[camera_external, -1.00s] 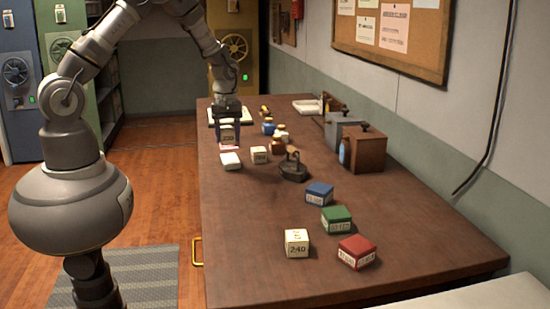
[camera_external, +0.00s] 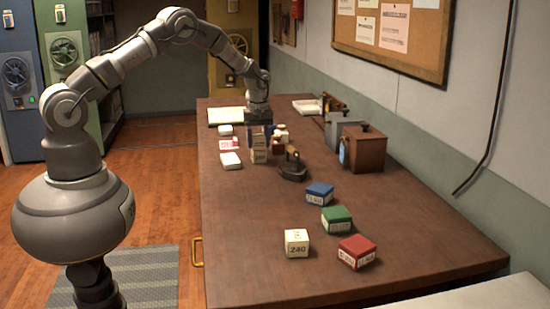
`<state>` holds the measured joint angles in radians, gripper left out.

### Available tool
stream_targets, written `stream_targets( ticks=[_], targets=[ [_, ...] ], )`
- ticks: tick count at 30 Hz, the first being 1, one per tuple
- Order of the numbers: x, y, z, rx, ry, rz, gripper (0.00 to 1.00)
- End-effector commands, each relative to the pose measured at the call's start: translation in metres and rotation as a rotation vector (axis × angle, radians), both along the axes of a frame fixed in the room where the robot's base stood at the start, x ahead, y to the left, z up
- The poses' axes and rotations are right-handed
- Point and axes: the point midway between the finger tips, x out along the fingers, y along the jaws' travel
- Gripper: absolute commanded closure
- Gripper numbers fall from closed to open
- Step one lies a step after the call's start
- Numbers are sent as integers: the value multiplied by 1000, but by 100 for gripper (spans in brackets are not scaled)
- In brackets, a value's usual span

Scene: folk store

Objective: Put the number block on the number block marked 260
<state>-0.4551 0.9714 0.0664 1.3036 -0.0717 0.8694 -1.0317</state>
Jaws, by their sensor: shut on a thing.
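My gripper (camera_external: 259,133) is over the far middle part of the table, shut on a small white number block (camera_external: 259,143). The two look stacked or nearly touching; I cannot tell whether there is a gap. The marks on both are too small to read. A white block marked 240 (camera_external: 297,243) stands alone near the front of the table.
Blue (camera_external: 319,194), green (camera_external: 336,219) and red (camera_external: 357,252) boxes stand at the front right. A dark iron-like object (camera_external: 293,168) and small jars (camera_external: 281,135) are close right of the gripper. White pieces (camera_external: 231,160) lie left. A brown box (camera_external: 363,149) stands right.

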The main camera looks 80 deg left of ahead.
Motion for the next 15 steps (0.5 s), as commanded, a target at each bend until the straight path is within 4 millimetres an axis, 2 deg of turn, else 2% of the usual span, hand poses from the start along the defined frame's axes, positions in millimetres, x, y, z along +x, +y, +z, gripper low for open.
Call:
stream_targets(
  ticks=[4,5,6,8,15],
  targets=[
    [0,0,-3,0,1,0,76],
    [0,0,-3,0,0,0,42],
    [0,0,-3,0,0,0,32],
    [0,0,-3,0,0,0,21],
    [0,0,-2,0,0,0,21]
  ],
)
